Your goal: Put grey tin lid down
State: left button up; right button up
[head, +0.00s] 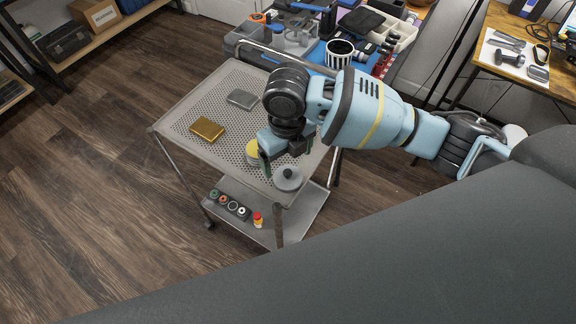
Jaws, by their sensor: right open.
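The grey tin lid (288,179), a round grey disc with a dark knob, is at the front right corner of the perforated cart top (190,105) and appears to rest on it. My right gripper (277,160) points down just behind and left of the lid. It is open, and its fingers partly overlap each other in this view. I cannot tell whether a finger touches the lid. A round yellow thing (252,151) stands just left of the gripper, partly hidden by it. My left gripper is out of view.
A gold tin (207,128) and a grey tin (242,99) lie farther back on the cart. Several small round items (231,206) sit on the lower shelf. A cluttered blue-topped bench (262,57) stands behind.

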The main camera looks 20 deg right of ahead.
aim_at(287, 172)
notch_tip(287, 172, up, 5)
jog(key=shift+r, duration=0.1)
dwell(0.7)
